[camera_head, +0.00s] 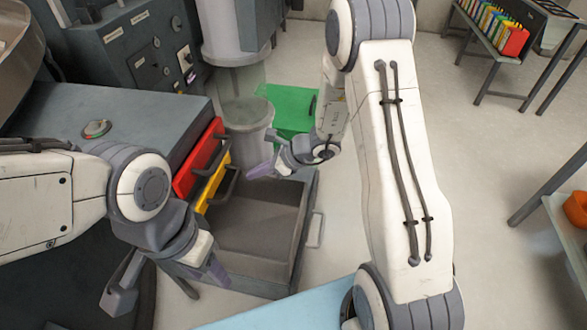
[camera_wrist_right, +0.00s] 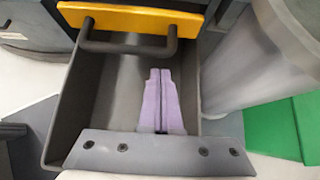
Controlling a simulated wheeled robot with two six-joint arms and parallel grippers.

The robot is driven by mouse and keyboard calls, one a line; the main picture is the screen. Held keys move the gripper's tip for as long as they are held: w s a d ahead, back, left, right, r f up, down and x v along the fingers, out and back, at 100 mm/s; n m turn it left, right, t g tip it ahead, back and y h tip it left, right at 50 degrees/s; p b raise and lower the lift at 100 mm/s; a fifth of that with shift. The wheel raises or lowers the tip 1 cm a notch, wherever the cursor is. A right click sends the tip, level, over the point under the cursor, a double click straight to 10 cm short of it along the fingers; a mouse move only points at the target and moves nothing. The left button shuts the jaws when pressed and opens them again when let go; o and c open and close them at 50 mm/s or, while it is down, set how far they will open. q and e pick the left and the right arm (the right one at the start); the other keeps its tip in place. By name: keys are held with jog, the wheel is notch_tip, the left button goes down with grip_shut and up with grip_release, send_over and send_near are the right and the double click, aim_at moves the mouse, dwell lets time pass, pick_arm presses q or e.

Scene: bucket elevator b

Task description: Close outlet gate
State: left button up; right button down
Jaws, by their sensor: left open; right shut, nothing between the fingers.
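I cannot tell for certain which part is the outlet gate. A translucent grey cylinder (camera_head: 235,30) hangs at top centre, above a translucent bucket (camera_head: 248,115). The bucket also shows at the right of the right wrist view (camera_wrist_right: 260,60). My right gripper (camera_head: 252,172) is shut and empty, with purple fingertips. It is beside the bucket's lower part and over an open grey drawer (camera_head: 270,240). In the right wrist view its fingers (camera_wrist_right: 160,100) are together in front of the drawer's inside. My left gripper (camera_head: 168,283) is open and empty at lower left.
A red drawer front (camera_head: 198,158) and a yellow one (camera_head: 212,184) with dark handles are at the cabinet (camera_head: 120,110). A green panel (camera_head: 290,105) with a dark handle is behind the bucket. Control panels (camera_head: 150,68) stand behind.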

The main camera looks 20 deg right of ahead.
jog(key=d+f+p+v, duration=0.1)
jog(key=p+v, duration=0.1)
jog(key=v, duration=1)
jog(key=s+a+r+n+g+h, duration=0.1)
jog(key=s+a+r+n+g, duration=0.2)
jog(key=s+a+n, duration=0.45)
jog(key=s+a+r+n+g+h, duration=0.1)
jog(key=s+a+r+n+g, duration=0.1)
jog(key=s+a+n+g, duration=0.35)
jog(key=s+r+n+t+h, duration=0.3)
jog(key=s+n+h, duration=0.2)
jog(key=s+n, duration=1)
notch_tip(320, 180, up, 14)
jog(key=w+n+p, duration=0.2)
jog(key=n+p, duration=0.1)
jog(key=p, duration=0.9)
jog(key=shift+w+d+f+h+p, duration=0.25)
jog(key=shift+w+d+h+p, duration=0.05)
jog(key=shift+w+d+p, duration=0.1)
